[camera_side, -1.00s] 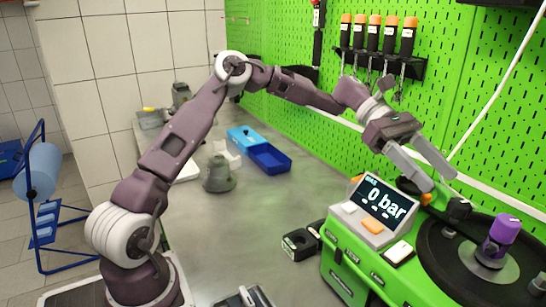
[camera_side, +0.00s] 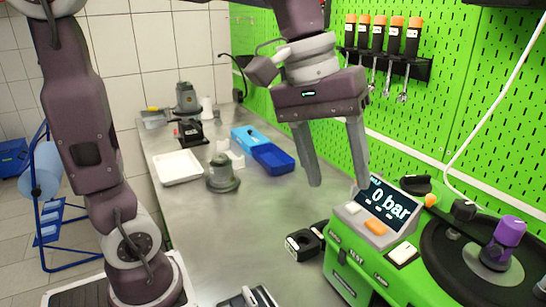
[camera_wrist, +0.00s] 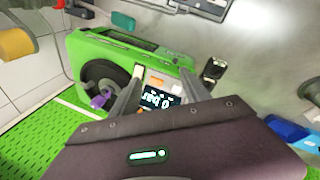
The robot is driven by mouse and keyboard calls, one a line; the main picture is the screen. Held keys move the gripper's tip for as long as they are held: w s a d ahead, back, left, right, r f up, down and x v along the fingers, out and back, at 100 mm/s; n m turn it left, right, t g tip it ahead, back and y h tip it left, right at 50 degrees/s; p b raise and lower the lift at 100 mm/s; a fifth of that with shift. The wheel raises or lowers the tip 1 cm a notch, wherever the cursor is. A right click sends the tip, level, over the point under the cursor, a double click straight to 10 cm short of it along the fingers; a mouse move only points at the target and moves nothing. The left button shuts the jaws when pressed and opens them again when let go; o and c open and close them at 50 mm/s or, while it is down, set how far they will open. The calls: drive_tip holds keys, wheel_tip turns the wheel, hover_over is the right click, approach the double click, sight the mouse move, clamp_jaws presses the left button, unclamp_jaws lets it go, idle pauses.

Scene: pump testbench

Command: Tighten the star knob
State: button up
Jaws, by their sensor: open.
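My gripper (camera_side: 338,185) is open and empty, its two fingers pointing down, above the bench to the left of the green test bench (camera_side: 345,265). In the wrist view the fingers (camera_wrist: 161,78) spread on both sides of the bench's display. A dark, knob-like part (camera_side: 416,184) sits behind the display, beside an orange piece (camera_side: 430,200); I cannot tell for sure whether it is the star knob. A purple-topped knob (camera_side: 510,230) stands upright on the round black plate (camera_side: 445,255); it shows in the wrist view (camera_wrist: 100,101). My gripper touches none of them.
The display (camera_side: 388,200) reads 0 bar. A blue bin (camera_side: 273,158), a grey pump-like part (camera_side: 221,175) and a white tray (camera_side: 179,167) stand on the metal table. A black block (camera_side: 303,244) lies left of the test bench. Screwdrivers hang on the green pegboard (camera_side: 465,90).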

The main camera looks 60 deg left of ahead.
drive_tip(key=s+a+r+m+t+y, duration=0.1)
drive_tip(key=s+a+m+t, duration=0.1)
drive_tip(key=s, duration=0.5)
drive_tip(key=a+m, duration=0.1)
drive_tip(key=a, duration=0.1)
drive_tip(key=shift+a+y, duration=0.4)
